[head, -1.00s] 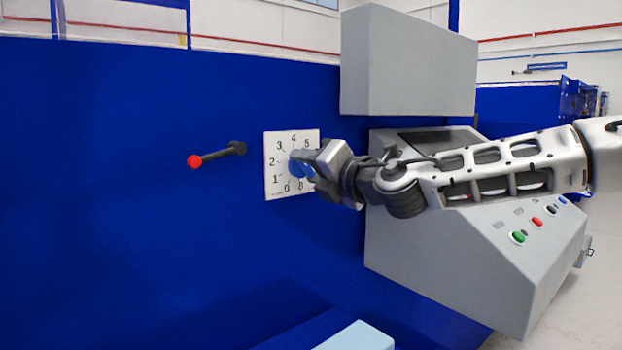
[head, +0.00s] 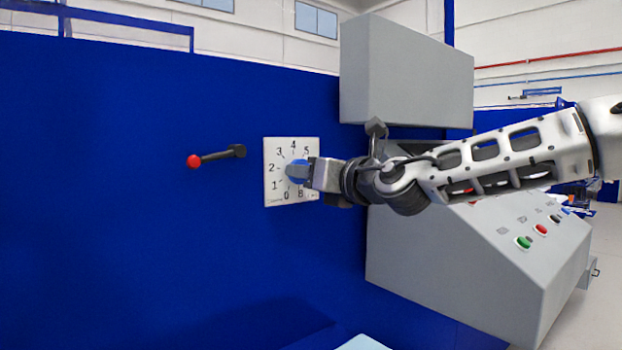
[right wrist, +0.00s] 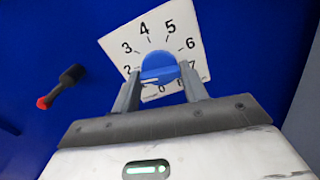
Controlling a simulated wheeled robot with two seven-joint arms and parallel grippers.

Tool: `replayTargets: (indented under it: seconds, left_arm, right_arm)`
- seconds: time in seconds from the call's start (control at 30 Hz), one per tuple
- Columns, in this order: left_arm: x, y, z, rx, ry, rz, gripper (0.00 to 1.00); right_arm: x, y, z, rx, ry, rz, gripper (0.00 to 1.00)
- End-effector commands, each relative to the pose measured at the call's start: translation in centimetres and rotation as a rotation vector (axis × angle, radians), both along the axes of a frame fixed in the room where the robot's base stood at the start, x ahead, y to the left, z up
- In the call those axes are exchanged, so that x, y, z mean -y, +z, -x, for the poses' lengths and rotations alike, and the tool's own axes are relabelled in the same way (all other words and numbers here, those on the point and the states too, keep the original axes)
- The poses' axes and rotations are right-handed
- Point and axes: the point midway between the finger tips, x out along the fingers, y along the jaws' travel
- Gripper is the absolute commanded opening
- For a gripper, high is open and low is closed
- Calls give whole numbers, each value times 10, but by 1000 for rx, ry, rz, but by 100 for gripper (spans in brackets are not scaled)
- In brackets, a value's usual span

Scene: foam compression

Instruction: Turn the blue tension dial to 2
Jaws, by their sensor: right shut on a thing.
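The blue tension dial (head: 296,172) sits on a white square scale plate (head: 271,190) on the blue machine wall. The plate has black numbers around the dial. In the right wrist view the round dial (right wrist: 160,66) has a raised grip bar across it, and the plate (right wrist: 190,25) looks tilted. My right gripper (head: 304,173) reaches in from the right and is shut on the dial. Its two fingers (right wrist: 161,80) stand on either side of the grip bar. The fingers and hand hide part of the right side of the scale. I cannot read the pointer's exact number. My left gripper is out of view.
A black lever with a red knob (head: 194,161) sticks out left of the plate. A grey sloped console (head: 450,255) with coloured buttons stands right, under my right arm. A grey box (head: 405,75) is above it. The blue wall below the plate is clear.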

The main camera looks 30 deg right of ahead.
Motion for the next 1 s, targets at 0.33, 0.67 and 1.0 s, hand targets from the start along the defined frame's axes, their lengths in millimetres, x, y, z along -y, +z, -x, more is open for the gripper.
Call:
replayTargets:
  seconds: [0.33,0.67,1.0]
  left_arm:
    - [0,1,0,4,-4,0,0]
    - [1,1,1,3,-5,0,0]
    - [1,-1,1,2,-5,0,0]
  right_arm:
    - [0,1,0,5,-1,21,21]
    - [0,1,0,3,0,19,65]
    - [0,1,6,4,1,19,65]
